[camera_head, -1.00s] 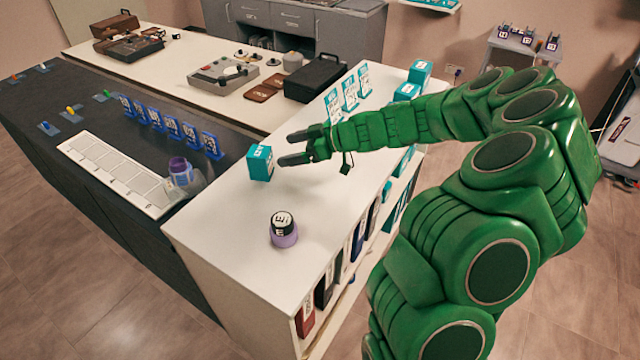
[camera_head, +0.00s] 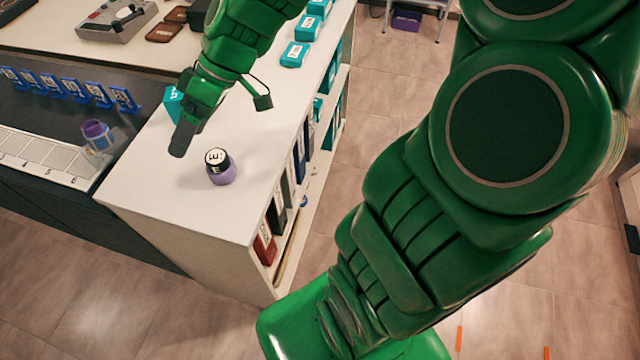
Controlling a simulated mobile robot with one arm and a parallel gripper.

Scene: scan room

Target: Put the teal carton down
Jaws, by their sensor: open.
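The teal carton (camera_head: 171,104) stands on the white shelf top, near its left edge. It is partly hidden behind my gripper (camera_head: 182,140). My gripper hangs over the white top in front of the carton, with its fingers pointing down and toward the left. Its jaws are open and hold nothing that I can see. The small gap between fingers and carton is hard to judge. The white shelf top (camera_head: 160,193) carries the carton.
A purple jar with a black and white lid (camera_head: 221,167) stands close to the right of my gripper. Teal boxes (camera_head: 294,54) line the top's far right edge. A purple cup (camera_head: 97,136) is by the numbered strip (camera_head: 40,148). The top's front is clear.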

